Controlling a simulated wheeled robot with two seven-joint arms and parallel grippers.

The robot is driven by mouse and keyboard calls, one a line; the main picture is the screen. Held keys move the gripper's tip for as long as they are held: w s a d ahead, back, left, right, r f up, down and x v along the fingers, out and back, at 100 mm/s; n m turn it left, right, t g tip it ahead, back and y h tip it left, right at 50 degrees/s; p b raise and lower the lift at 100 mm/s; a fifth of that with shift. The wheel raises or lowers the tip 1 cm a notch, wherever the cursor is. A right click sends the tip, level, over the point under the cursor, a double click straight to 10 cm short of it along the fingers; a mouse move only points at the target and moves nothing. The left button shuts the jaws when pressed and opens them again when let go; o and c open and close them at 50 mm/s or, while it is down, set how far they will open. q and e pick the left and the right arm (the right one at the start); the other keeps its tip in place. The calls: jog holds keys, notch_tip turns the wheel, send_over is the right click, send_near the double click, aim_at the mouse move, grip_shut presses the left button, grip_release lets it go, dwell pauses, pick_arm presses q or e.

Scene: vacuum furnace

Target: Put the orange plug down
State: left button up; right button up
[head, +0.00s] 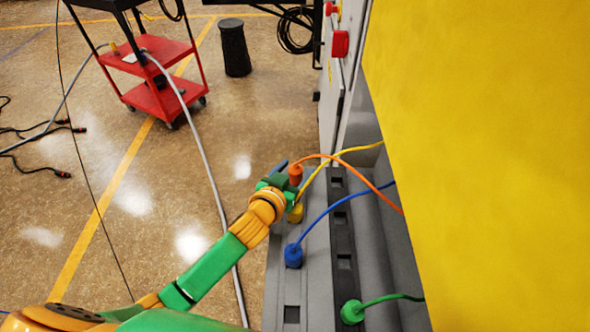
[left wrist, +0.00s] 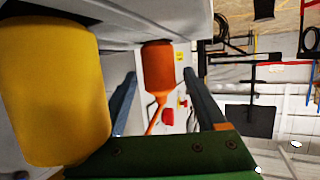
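The orange plug (head: 296,175) stands at the far end of the row of plugs, with its orange cable arching to the right. In the left wrist view the plug (left wrist: 158,66) sits between my two fingers, with its base against the grey ledge. A gap shows on each side between plug and finger. My left gripper (head: 283,175) is open around it; the left wrist view shows both fingers (left wrist: 160,95) spread. The grey ledge (head: 312,240) has square slots; the plug's slot is hidden by the gripper. My right gripper is in neither view.
The yellow plug (head: 296,213) stands close beside my gripper, and the blue plug (head: 293,256) is nearer on the grey ledge. The green plug (head: 352,312) is on the black strip (head: 342,220). A big yellow panel (head: 490,130) fills the right. Open floor lies left.

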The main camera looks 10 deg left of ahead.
pick_arm(q)
jog(key=shift+s+f, duration=0.2)
jog(key=shift+f, duration=0.25)
jog(key=shift+r+p, duration=0.3)
jog(key=shift+r, duration=0.05)
jog(key=v, duration=0.7)
jog(key=r+v, duration=0.1)
jog(key=v, duration=0.3)
jog(key=shift+r, duration=0.1)
jog(key=shift+s+a+r, duration=0.1)
jog(key=shift+s+r, duration=0.05)
